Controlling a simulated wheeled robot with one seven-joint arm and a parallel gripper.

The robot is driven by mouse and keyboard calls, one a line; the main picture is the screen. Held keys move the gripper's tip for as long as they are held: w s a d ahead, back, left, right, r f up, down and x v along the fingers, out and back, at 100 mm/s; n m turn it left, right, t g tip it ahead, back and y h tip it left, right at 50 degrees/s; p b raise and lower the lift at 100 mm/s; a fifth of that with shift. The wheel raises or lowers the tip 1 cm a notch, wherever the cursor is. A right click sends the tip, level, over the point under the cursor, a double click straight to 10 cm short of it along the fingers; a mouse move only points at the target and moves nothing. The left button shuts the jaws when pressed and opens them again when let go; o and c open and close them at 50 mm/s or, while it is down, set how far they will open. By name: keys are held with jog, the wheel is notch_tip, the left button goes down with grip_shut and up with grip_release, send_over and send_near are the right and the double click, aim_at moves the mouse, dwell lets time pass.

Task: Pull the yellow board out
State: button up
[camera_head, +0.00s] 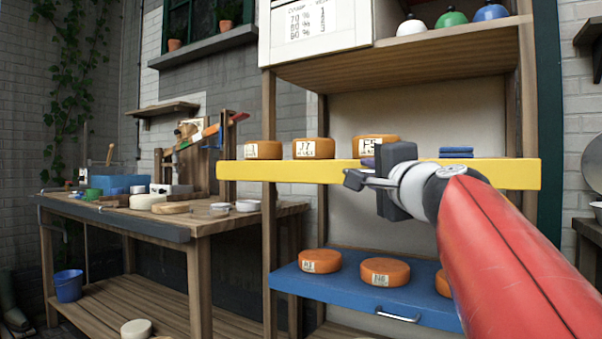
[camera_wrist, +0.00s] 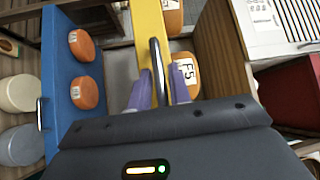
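The yellow board (camera_head: 290,172) lies level across the shelf unit at mid height, with orange cheese wheels (camera_head: 313,148) on it. In the wrist view the yellow board (camera_wrist: 148,28) shows a metal handle (camera_wrist: 157,66). My gripper (camera_wrist: 159,82) is at this handle, its two purple fingers on either side of it. The fingers look apart, with narrow gaps beside the handle. In the head view my gripper (camera_head: 368,172) is in front of the board and hides part of its front and the handle.
A blue board (camera_head: 345,290) with orange cheeses and its own handle sits below. A white cabinet (camera_head: 315,28) is above. A wooden table (camera_head: 190,222) with tools and dishes stands to the left. Dark blue items (camera_head: 456,153) lie on the yellow board's right part.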

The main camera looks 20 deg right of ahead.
jog(key=shift+s, duration=0.15)
jog(key=s+f, duration=0.1)
jog(key=s, duration=0.6)
jog(key=shift+s+a, duration=0.25)
jog(key=shift+a, duration=0.05)
jog(key=a+f+n+g+y, duration=0.1)
jog(key=a+f+n+g, duration=0.2)
jog(key=f, duration=0.5)
jog(key=s+a+f+n+g+y, duration=0.1)
jog(key=a+f+n+g+y, duration=0.15)
jog(key=a+f, duration=0.35)
jog(key=a+f+n+g, duration=0.2)
jog(key=a+f+n, duration=0.15)
jog(key=f, duration=0.55)
jog(key=s+a+f+n+g+h, duration=0.1)
jog(key=s+f+n+g, duration=0.25)
jog(key=s+f, duration=0.45)
jog(key=s+a+f+n+g+h, duration=0.1)
jog(key=s+f+n+g, duration=0.3)
jog(key=f, duration=0.8)
notch_tip(320, 180, up, 12)
jog(key=w+t+p, duration=0.1)
jog(key=p, duration=1)
jog(key=shift+d+n+p, duration=0.15)
jog(key=shift+n+p, duration=0.15)
jog(key=shift+n, duration=0.15)
